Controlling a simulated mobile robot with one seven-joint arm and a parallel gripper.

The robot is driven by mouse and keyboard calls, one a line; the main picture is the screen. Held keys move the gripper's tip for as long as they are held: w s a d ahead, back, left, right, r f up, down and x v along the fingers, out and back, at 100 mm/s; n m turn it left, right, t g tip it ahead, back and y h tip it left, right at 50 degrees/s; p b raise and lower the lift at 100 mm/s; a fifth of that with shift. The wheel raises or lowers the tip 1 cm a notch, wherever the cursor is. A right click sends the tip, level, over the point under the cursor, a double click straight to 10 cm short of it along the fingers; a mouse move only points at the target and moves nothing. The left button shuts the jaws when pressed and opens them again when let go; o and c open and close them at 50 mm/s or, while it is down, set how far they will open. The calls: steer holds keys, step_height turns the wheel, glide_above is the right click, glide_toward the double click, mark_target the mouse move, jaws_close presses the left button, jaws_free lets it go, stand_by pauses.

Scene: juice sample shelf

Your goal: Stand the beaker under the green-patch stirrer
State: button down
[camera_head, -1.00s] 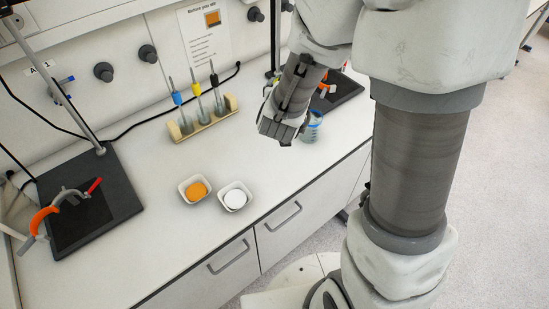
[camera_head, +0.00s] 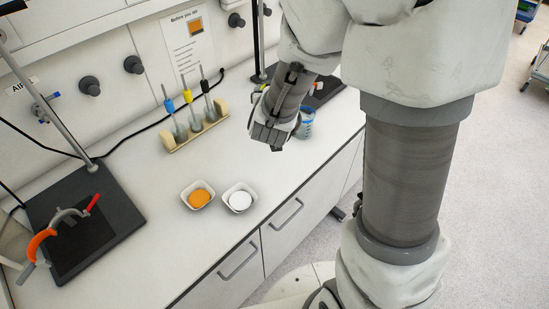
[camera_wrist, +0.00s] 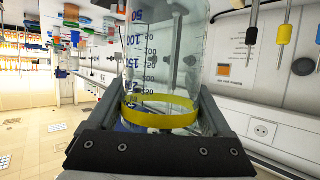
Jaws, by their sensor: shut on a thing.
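My gripper (camera_head: 280,138) is shut on a clear beaker with a blue rim (camera_head: 306,122), held over the right part of the bench. In the wrist view the beaker (camera_wrist: 160,65) fills the space between the fingers, showing printed volume marks and a yellow band (camera_wrist: 160,115). The left stand base (camera_head: 120,215) is a dark plate with a metal rod and an orange clamp (camera_head: 40,245) with a red-ended lever. A second dark stand base (camera_head: 325,90) is partly hidden behind my arm. I cannot make out a green patch on either stand.
Two white dishes stand near the front edge, one with orange contents (camera_head: 199,197), one with white (camera_head: 240,199). The bench between rack and dishes is clear.

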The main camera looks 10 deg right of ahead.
steer(key=shift+w+d+f+n+y+b, duration=0.1)
steer(key=shift+w+f+n+y+b, duration=0.65)
steer(key=shift+f+b, duration=2.45)
steer(key=shift+w+f+n+y+b, duration=0.5)
steer(key=shift+w+f+y+b, duration=0.35)
steer(key=shift+f+b, duration=2.35)
steer(key=shift+w+d+f+n+y+b, duration=0.1)
steer(key=shift+w+f+n+y+b, duration=0.7)
steer(key=shift+f+b, duration=2.4)
steer(key=shift+w+f, duration=0.1)
steer(key=shift+f, duration=0.25)
jaws_free()
